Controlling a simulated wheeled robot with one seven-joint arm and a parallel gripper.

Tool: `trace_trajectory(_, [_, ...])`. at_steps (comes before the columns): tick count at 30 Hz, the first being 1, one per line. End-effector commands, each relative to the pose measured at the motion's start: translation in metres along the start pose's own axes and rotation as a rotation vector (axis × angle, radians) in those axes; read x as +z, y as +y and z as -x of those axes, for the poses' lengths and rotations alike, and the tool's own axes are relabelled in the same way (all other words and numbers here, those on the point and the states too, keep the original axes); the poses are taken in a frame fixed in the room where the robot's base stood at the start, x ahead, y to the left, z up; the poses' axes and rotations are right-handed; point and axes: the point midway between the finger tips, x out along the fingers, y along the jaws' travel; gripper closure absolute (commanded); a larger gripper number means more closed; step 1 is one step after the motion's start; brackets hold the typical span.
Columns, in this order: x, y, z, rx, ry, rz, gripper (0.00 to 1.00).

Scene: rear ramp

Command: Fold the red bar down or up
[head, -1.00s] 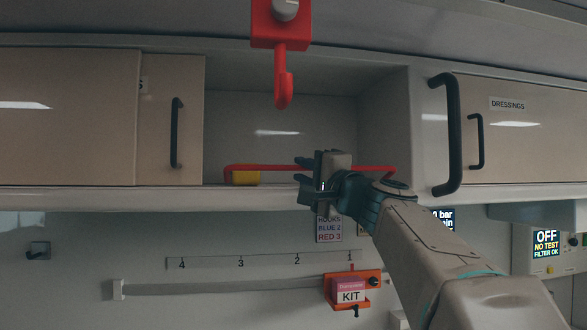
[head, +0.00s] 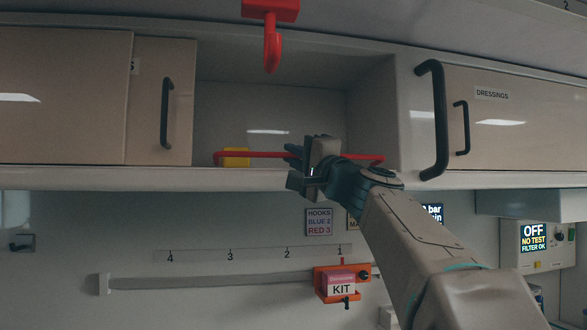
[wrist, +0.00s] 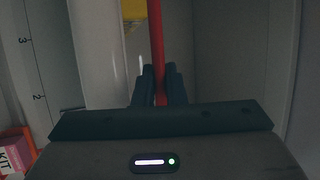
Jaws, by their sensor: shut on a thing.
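The red bar (head: 262,155) lies level across the lower front of an open cabinet compartment in the head view. My gripper (head: 297,168) is at the bar, right of its middle, and is shut on it. In the wrist view the red bar (wrist: 156,45) runs away from me between my two dark fingers (wrist: 158,85). The bar's right end shows just past my wrist in the head view. The part of the bar inside my gripper is hidden in the head view.
A yellow block (head: 236,157) sits in the compartment behind the bar's left end. A red hook (head: 271,45) hangs above. Closed cabinet doors with black handles (head: 432,120) flank the opening. Below are a wall rail (head: 200,282) and an orange KIT holder (head: 341,287).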

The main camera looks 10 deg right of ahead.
Motion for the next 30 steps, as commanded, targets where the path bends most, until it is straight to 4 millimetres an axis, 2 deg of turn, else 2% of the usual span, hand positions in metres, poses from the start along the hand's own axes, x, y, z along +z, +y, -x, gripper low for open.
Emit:
trace_trajectory(12, [-0.001,0.001,0.000,-0.005,0.002,0.002,1.00])
trace_trajectory(13, [-0.001,0.001,0.000,-0.006,0.002,0.003,0.84])
trace_trajectory(14, [-0.001,0.001,0.000,-0.006,0.002,0.003,0.80])
trace_trajectory(25, [0.000,0.001,0.001,-0.007,0.000,0.003,0.80])
trace_trajectory(30, [0.001,0.003,0.019,-0.007,0.001,0.006,0.80])
